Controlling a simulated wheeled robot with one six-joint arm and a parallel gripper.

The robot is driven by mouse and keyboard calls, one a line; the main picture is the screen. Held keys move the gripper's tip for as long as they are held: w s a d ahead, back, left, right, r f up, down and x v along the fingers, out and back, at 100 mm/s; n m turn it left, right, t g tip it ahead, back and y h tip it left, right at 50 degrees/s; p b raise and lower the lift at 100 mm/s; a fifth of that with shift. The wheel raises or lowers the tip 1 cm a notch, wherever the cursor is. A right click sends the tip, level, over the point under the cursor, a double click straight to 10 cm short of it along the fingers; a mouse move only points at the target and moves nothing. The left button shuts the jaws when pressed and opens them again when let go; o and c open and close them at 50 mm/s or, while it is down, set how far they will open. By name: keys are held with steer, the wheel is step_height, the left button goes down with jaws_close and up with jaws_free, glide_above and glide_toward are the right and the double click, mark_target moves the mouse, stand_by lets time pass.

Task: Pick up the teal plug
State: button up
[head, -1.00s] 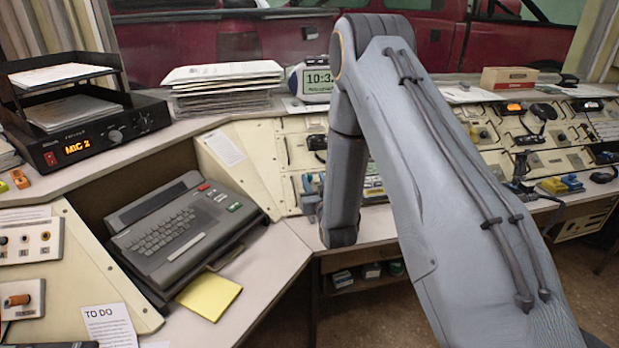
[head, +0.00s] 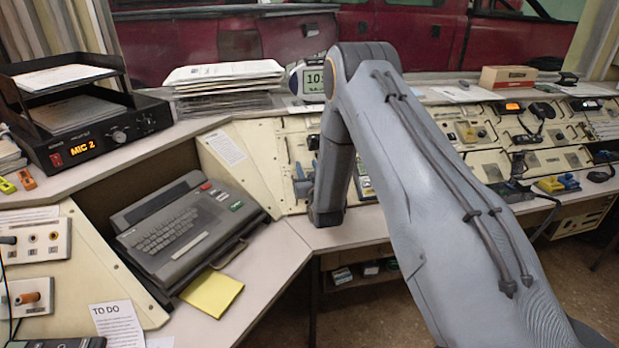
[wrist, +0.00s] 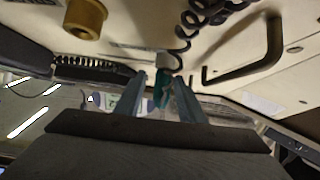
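The teal plug (wrist: 161,92) shows in the wrist view, near the middle, below a pale fitting on the cream panel. My gripper (wrist: 160,76) is open, with one finger on each side of the plug in the picture. Gaps show between the plug and both fingers, so it does not look gripped. How deep the plug sits between the fingers I cannot tell.
In the wrist view a coiled black cord (wrist: 200,17), a dark handle (wrist: 252,55) and a tan knob (wrist: 86,18) are close by. The head view shows a keyboard terminal (head: 172,232), a yellow notepad (head: 212,293) and a radio (head: 95,133) on the left.

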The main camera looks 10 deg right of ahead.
jaws_close()
steer(key=shift+r, duration=0.1)
step_height(320, 180, up, 11)
steer(key=b, duration=0.1)
steer(key=shift+s, duration=0.25)
stand_by(0.6)
steer(key=shift+s+r+p, duration=0.35)
steer(key=shift+s+r, duration=0.1)
steer(key=shift+r, duration=0.15)
stand_by(0.4)
steer(key=shift+s+r+p, duration=0.5)
steer(key=shift+r+p, duration=0.1)
steer(key=shift+r, duration=0.25)
steer(key=shift+s+r+p, duration=0.5)
steer(key=shift+r+p, duration=0.05)
steer(key=shift+r, duration=0.3)
